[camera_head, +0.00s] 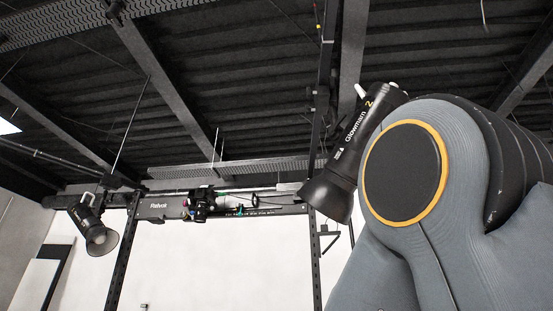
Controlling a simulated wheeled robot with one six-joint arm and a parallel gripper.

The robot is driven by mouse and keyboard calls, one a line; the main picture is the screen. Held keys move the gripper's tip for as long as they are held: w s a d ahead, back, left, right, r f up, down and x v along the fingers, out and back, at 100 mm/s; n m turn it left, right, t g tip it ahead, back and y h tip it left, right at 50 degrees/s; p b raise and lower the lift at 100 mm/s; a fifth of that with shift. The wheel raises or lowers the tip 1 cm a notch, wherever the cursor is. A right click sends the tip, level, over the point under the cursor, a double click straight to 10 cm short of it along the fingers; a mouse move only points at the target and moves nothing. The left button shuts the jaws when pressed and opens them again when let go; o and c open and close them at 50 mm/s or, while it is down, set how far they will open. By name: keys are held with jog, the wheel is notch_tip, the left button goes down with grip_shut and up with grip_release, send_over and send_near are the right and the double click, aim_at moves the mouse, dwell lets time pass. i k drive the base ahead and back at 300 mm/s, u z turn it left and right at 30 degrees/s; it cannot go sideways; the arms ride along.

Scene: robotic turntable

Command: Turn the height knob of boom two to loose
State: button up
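A black studio lamp (333,193) marked "Glowmorn" and "2" hangs tilted in the right half of the view, its wide reflector facing down and left. A small white handle or knob (361,91) shows at its upper end; I cannot tell whether it is a height knob. My own arm, grey with a yellow-ringed joint cover, fills the lower right and overlaps the back of this lamp in the picture. My gripper is not in view. No part that I can clearly identify as the height knob of boom two shows.
A second lamp (94,231) hangs at the left. A dark frame carries a crossbeam (265,211) marked "Relvolt", with a camera rig (201,205) on it. A dark upright post (122,255) stands left of centre. Dark beams cross the ceiling.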

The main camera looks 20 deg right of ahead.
aim_at(309, 109)
jog(key=u, duration=0.05)
jog(key=i, duration=1)
